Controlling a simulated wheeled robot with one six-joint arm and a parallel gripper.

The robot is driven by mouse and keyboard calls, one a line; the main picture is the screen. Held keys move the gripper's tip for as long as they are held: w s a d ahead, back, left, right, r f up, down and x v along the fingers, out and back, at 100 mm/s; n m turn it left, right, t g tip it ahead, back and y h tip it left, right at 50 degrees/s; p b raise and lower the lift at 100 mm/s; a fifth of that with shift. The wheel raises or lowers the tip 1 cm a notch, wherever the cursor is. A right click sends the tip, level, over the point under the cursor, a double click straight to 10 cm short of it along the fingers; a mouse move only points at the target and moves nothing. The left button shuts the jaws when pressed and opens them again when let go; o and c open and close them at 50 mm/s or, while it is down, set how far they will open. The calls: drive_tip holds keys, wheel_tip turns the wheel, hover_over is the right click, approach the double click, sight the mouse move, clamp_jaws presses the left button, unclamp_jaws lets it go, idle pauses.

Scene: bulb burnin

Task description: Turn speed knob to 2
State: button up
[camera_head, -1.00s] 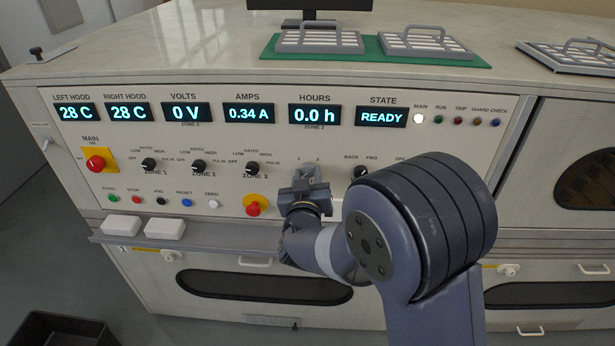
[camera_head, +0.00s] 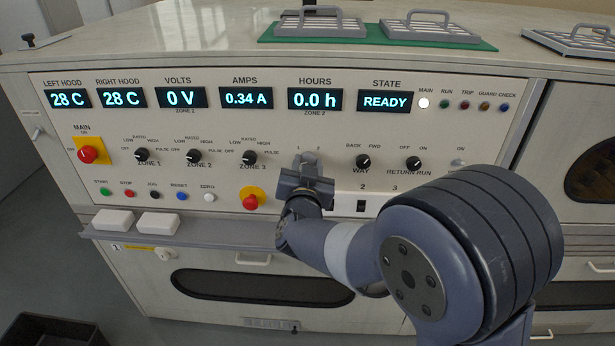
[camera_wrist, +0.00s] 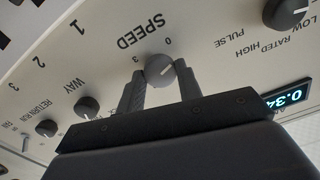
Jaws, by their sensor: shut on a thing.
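The speed knob (camera_wrist: 160,69) is a dark round knob under the upside-down SPEED label in the wrist view. My gripper (camera_wrist: 161,74) has one finger on each side of it and is shut on it. A pale pointer line on the knob points to the right in that view, on the side of the printed 0. The 0 and 3 marks show; the 1 and 2 marks are hidden there. In the head view my gripper (camera_head: 304,170) covers the knob, with the 1 and 2 marks showing just above it.
The way knob (camera_head: 363,162) and return run knob (camera_head: 414,163) are close on the right. A red stop button (camera_head: 250,201) sits to the lower left. A ledge (camera_head: 200,236) with two white blocks juts out below. The state display (camera_head: 385,102) reads READY.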

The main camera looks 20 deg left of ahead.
drive_tip(key=m+b, duration=0.1)
drive_tip(key=m, duration=0.1)
drive_tip(key=m+b, duration=0.1)
drive_tip(key=b, duration=0.1)
drive_tip(key=shift+f+m, duration=0.2)
drive_tip(key=shift+m, duration=0.2)
drive_tip(key=m+b, duration=0.3)
drive_tip(key=shift+m, duration=0.3)
drive_tip(key=m+b, duration=0.3)
drive_tip(key=shift+m, duration=0.4)
drive_tip(key=m+b, duration=0.3)
drive_tip(key=m, duration=0.1)
drive_tip(key=m+b, duration=0.2)
drive_tip(key=m, duration=0.2)
drive_tip(key=shift+b, duration=0.35)
drive_tip(key=m+b, duration=0.2)
drive_tip(key=m, duration=0.2)
drive_tip(key=shift+m+b, duration=0.3)
drive_tip(key=shift+b, duration=0.1)
drive_tip(key=m+b, duration=0.2)
drive_tip(key=m, duration=0.2)
drive_tip(key=shift+m+b, duration=0.9)
drive_tip(key=shift+m, duration=0.5)
drive_tip(key=shift+r, duration=0.1)
